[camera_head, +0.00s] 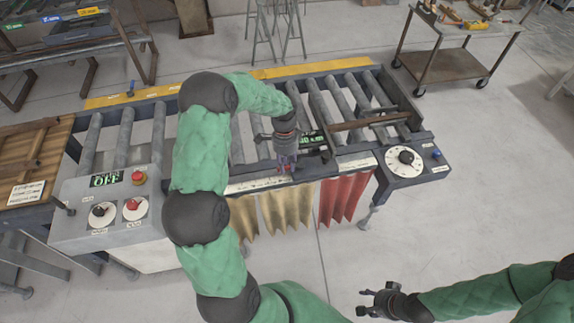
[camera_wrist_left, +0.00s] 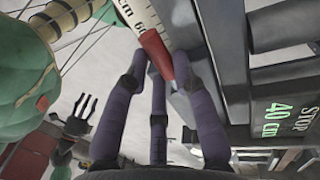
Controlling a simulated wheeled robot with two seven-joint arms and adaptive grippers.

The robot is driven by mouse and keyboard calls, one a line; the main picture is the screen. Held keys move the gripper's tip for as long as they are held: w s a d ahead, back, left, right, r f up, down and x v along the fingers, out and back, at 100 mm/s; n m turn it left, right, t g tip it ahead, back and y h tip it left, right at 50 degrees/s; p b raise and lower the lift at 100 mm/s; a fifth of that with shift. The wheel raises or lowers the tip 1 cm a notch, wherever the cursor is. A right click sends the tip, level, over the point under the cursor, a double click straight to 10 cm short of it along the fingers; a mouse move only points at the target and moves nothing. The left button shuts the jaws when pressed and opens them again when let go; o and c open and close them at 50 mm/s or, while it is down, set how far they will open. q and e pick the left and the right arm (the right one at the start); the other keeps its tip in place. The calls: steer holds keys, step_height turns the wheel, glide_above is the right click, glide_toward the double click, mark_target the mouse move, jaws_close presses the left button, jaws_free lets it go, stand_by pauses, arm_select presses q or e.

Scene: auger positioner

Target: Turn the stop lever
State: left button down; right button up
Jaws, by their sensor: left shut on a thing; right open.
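A roller conveyor (camera_head: 250,72) carries a sliding stop with a small display (camera_head: 312,140); in the left wrist view the display reads STOP 40 cm (camera_wrist_left: 287,118). My left gripper (camera_head: 286,166) is at the conveyor's front rail beside this stop. In the left wrist view its fingers (camera_wrist_left: 165,72) are closed around a red tapered handle (camera_wrist_left: 155,47), which looks like the stop lever; its lower end is between the fingers. My right gripper (camera_head: 376,302) is open and empty, low over the floor, away from the conveyor.
A control box (camera_head: 108,222) with an OFF display, knobs and a red button stands at the left. A white dial (camera_head: 404,161) sits at the conveyor's right end. A scale (camera_wrist_left: 138,18) runs along the front rail. Yellow and red strip curtains (camera_head: 343,198) hang below.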

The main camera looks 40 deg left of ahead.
stand_by(0.4)
arm_select(q)
steer(key=c, duration=1)
jaws_free()
steer(key=shift+r, duration=0.15)
step_height(320, 180, up, 12)
steer(key=w+a, duration=0.1)
steer(key=shift+w+a+f, duration=0.25)
steer(key=shift+w+a, duration=0.05)
steer(key=shift+a, duration=0.1)
